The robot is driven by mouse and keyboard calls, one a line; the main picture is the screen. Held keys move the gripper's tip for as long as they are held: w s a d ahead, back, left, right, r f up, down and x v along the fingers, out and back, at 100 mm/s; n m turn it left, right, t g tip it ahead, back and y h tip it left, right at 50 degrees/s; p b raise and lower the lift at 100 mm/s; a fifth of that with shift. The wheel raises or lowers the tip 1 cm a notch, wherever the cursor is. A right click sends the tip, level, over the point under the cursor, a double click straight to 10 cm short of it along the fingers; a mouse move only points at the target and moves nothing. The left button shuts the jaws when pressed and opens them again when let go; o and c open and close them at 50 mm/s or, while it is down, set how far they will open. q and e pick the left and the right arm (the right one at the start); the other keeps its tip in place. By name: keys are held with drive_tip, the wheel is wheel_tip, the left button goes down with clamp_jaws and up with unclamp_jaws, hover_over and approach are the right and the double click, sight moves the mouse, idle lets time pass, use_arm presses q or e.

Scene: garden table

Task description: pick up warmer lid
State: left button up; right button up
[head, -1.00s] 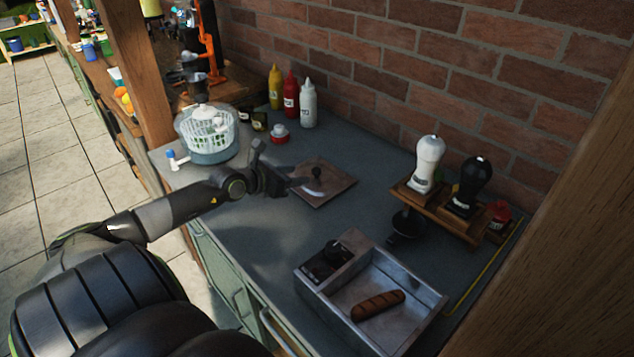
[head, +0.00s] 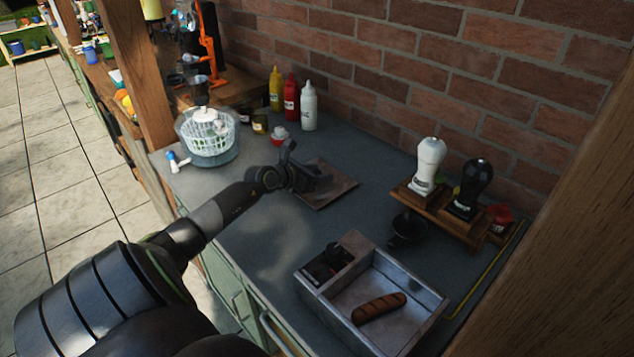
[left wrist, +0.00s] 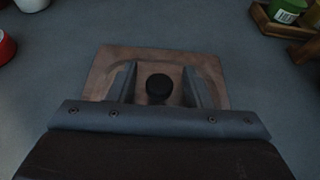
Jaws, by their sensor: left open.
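The warmer lid (head: 342,188) is a flat brownish metal plate lying on the grey counter. In the left wrist view, the lid (left wrist: 105,62) has a round black knob (left wrist: 159,86) at its middle. My left gripper (head: 310,180) is over the lid and hides the knob in the head view. In the left wrist view, my left gripper (left wrist: 158,70) is open, with one finger on each side of the knob and a gap on both sides. The open metal warmer (head: 418,325) stands nearer, with a brown sausage (head: 379,308) in it. My right gripper is not in view.
A salad spinner (head: 207,140) stands left of the lid, with sauce bottles (head: 308,106) behind. A wooden rack (head: 435,212) with white and black grinders stands right, a small black pan (head: 407,229) before it. Bare counter (head: 265,235) lies left of the warmer.

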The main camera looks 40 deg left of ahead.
use_arm(q)
clamp_jaws()
idle(0.3)
